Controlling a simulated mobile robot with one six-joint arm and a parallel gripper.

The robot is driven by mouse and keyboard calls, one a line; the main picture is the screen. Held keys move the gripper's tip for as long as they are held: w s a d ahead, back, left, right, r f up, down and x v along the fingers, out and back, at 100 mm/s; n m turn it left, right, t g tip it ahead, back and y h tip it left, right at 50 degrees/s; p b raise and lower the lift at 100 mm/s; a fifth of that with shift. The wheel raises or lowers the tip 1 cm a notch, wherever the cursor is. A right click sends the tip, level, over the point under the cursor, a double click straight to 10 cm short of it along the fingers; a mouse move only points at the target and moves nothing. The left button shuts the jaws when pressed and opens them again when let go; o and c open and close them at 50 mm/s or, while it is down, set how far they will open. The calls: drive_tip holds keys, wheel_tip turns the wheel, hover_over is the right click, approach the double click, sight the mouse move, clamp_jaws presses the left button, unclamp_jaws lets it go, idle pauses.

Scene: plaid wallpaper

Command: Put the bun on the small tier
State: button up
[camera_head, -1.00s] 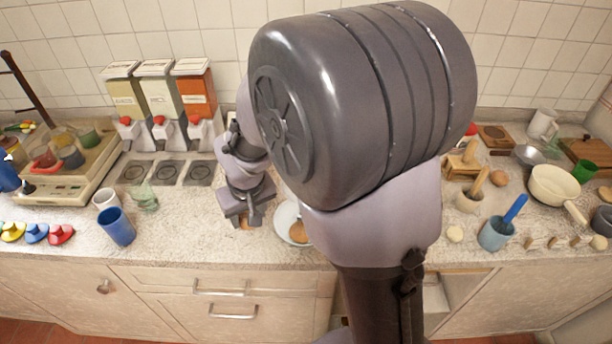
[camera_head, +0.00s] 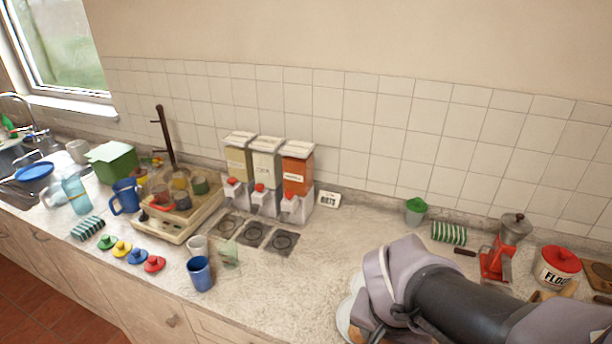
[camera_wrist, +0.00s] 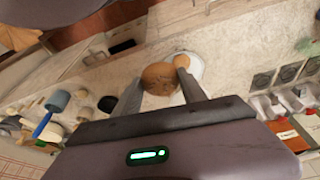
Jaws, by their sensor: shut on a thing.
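In the wrist view my gripper (camera_wrist: 160,88) is shut on a round brown bun (camera_wrist: 160,78), held between the two grey fingers. Just beyond it is a white round dish or tier (camera_wrist: 196,66), with a second small brown piece (camera_wrist: 181,61) at its edge. In the head view pale round rims (camera_head: 344,314) show beside my arm, partly covered by it. I cannot tell from these which rim is the small tier. My gripper and the held bun are not clearly visible in the head view.
Three dispensers (camera_head: 266,172) stand at the back left of the counter. A blue cup (camera_head: 200,273), coloured lids (camera_head: 154,264) and a scale-like tray (camera_head: 178,222) are further left. A red grinder (camera_head: 497,262) and flour tin (camera_head: 557,267) stand right. Counter between dispensers and arm is clear.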

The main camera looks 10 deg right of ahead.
drive_tip(key=w+p, duration=0.1)
drive_tip(key=p, duration=0.1)
drive_tip(key=w+d+p, duration=0.1)
drive_tip(key=w+p, duration=0.1)
drive_tip(key=shift+d+r, duration=0.1)
drive_tip(key=shift+r, duration=0.1)
drive_tip(key=w+d, duration=0.1)
drive_tip(key=w, duration=0.3)
drive_tip(key=w+d+f, duration=0.1)
drive_tip(key=w+d, duration=0.1)
drive_tip(key=w, duration=0.1)
drive_tip(key=w+d+f+b, duration=0.1)
drive_tip(key=w, duration=0.3)
drive_tip(key=shift+w+d, duration=0.2)
drive_tip(key=shift+w, duration=0.1)
drive_tip(key=shift+w+f, duration=0.15)
drive_tip(key=shift+f, duration=0.25)
drive_tip(key=shift+f+b, duration=0.55)
drive_tip(key=shift+f, duration=0.8)
drive_tip(key=shift+f, duration=0.15)
drive_tip(key=o, duration=1.3)
drive_tip(key=shift+o, duration=0.2)
